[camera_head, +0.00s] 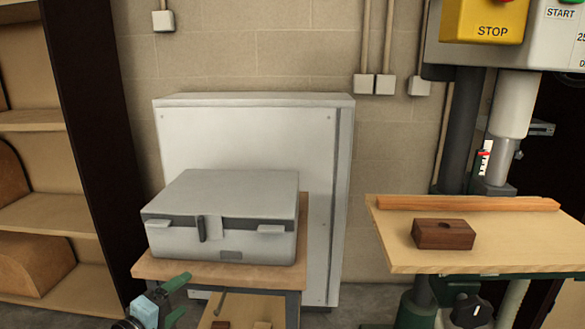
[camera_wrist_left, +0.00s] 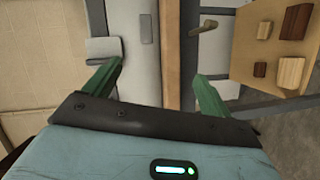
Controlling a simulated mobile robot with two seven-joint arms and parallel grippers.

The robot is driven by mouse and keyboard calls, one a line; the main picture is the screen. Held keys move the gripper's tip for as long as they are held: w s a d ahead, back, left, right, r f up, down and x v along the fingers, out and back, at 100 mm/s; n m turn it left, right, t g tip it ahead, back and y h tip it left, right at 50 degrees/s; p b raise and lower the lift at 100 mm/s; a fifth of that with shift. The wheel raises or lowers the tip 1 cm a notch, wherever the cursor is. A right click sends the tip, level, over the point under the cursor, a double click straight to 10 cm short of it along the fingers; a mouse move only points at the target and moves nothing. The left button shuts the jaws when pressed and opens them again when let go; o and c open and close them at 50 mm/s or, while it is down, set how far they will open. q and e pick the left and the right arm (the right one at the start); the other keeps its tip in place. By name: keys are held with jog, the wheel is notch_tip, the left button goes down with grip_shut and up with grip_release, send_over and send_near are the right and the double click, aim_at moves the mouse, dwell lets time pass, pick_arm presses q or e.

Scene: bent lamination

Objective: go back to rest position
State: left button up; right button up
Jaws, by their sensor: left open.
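My left gripper (camera_head: 180,300) shows at the bottom left of the head view, in front of the small table. Its green fingers are spread apart and hold nothing. The left wrist view shows the same open gripper (camera_wrist_left: 157,85), with the grey case (camera_wrist_left: 128,50) beyond its fingers. A latch of the case lies near the left finger in that picture; I see no clear contact. In the head view the closed grey case (camera_head: 240,205) stands on the table, behind and above the gripper. My right gripper is in neither view.
The small wooden table (camera_head: 190,272) has a lower shelf (camera_wrist_left: 250,65) with several wooden blocks. A drill press at the right has a board (camera_head: 400,225) bearing a dark wood block (camera_head: 443,234). Wooden shelves (camera_head: 45,215) stand at the left, a white cabinet (camera_head: 320,180) behind.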

pick_arm(q)
jog(key=s+d+f+m+g+y+p, duration=0.1)
jog(key=s+d+f+m+g+p, duration=0.15)
jog(key=s+f, duration=0.7)
jog(key=s+d+f+m+g+y+p, duration=0.15)
jog(key=s+f+m, duration=0.35)
jog(key=s, duration=0.7)
jog(key=s+d+f+m+g+p, duration=0.1)
jog(key=s+f+m+p, duration=0.1)
jog(key=s, duration=0.9)
jog(key=s+d+f+m+g+y+p, duration=0.1)
jog(key=s+f+m, duration=0.1)
jog(key=s, duration=0.9)
jog(key=shift+m+p, duration=0.4)
jog(key=shift+m, duration=0.35)
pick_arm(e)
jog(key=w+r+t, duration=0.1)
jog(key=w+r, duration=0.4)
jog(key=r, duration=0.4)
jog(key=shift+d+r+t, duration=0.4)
pick_arm(q)
jog(key=shift+s+y, duration=0.1)
jog(key=shift+y, duration=0.15)
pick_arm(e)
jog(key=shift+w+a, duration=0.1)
